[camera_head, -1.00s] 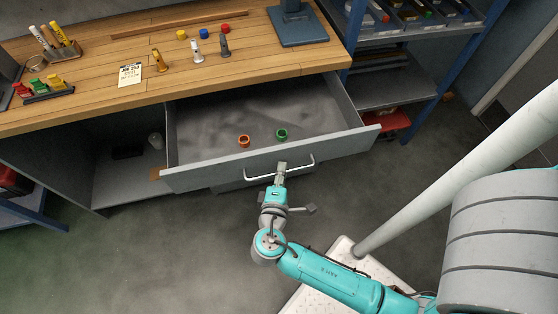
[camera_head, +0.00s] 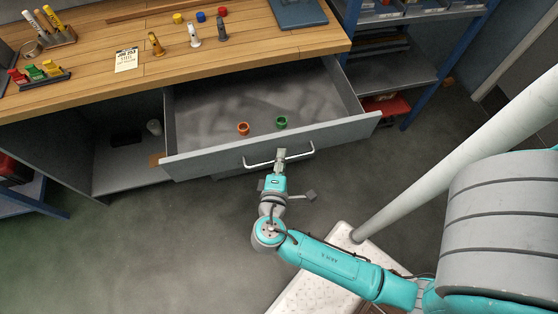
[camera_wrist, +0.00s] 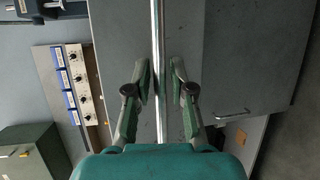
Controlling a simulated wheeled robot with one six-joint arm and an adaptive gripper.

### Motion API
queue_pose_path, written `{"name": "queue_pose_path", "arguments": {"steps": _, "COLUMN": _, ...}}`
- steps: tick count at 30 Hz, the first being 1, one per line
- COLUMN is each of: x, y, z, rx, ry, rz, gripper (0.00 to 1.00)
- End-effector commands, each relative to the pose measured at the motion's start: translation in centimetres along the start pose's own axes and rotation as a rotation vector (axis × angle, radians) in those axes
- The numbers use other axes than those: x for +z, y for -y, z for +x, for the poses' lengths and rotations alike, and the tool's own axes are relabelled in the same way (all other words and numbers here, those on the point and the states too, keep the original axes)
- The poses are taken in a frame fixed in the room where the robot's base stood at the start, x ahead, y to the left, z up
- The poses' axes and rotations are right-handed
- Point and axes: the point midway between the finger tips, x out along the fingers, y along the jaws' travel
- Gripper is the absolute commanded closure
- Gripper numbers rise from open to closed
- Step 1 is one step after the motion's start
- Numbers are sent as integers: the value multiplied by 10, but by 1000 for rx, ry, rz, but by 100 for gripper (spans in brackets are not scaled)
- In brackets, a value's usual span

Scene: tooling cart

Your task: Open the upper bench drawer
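The upper bench drawer (camera_head: 190,163) is pulled well out from under the wooden bench top (camera_head: 100,88). Its grey interior is visible, with an orange ring-like part (camera_head: 243,129) and a green one (camera_head: 281,122) near the front. The drawer's bar handle (camera_head: 258,164) is on its front. In the wrist view, my gripper's two fingers (camera_wrist: 160,82) stand on either side of the handle bar (camera_wrist: 158,30), with a narrow gap on each side. The gripper looks open around the bar, not clamped.
Another handle (camera_wrist: 231,115) shows on a grey front in the wrist view. A blue-framed shelf (camera_head: 395,85) stands right of the bench. An open bay (camera_head: 125,165) lies left of the drawer. The floor in front (camera_head: 150,240) is clear.

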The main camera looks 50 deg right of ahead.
Motion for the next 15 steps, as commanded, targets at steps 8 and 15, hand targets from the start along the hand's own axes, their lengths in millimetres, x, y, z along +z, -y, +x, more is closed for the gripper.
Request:
{"name": "queue_pose_path", "arguments": {"steps": 8, "x": -1, "y": 0, "z": -23, "rx": 0, "ry": -6, "rz": 0, "gripper": 78}}
{"name": "queue_pose_path", "arguments": {"steps": 15, "x": -1, "y": 0, "z": -49, "rx": 1, "ry": -5, "rz": -1, "gripper": 78}}
